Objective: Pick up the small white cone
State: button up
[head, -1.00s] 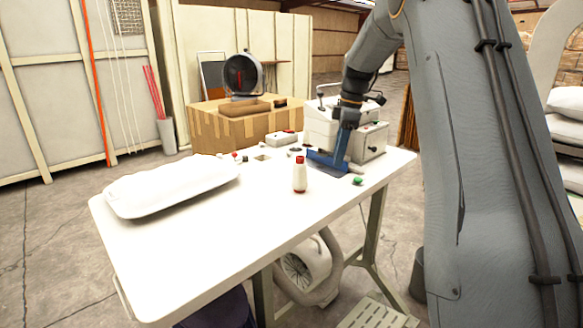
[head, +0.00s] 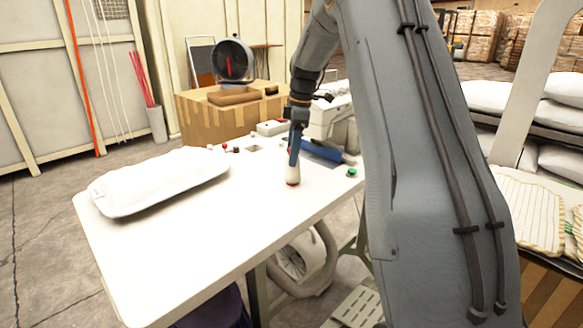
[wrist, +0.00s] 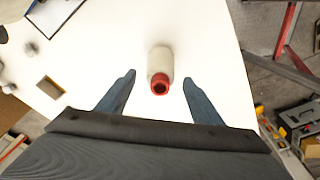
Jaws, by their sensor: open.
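In the wrist view my gripper (wrist: 159,79) is open, with one blue finger on each side of the cone's red end. Gaps show on both sides. I cannot tell how far down the fingers reach.
A white pillow (head: 160,180) lies on the table's left side. A sewing machine (head: 333,120) stands at the back right, partly behind my arm. The table's front middle is clear.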

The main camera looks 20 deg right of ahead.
jog(key=shift+a+f+p, duration=0.15)
jog(key=shift+f+p, duration=0.15)
jog(key=shift+f, duration=0.7)
jog(key=shift+a+f+p, duration=0.1)
jog(key=shift+f+p, duration=0.2)
jog(key=shift+f, duration=0.65)
jog(key=c, duration=1.2)
jog(key=shift+w, duration=0.1)
jog(key=shift+c, duration=0.2)
jog(key=shift+r, duration=0.15)
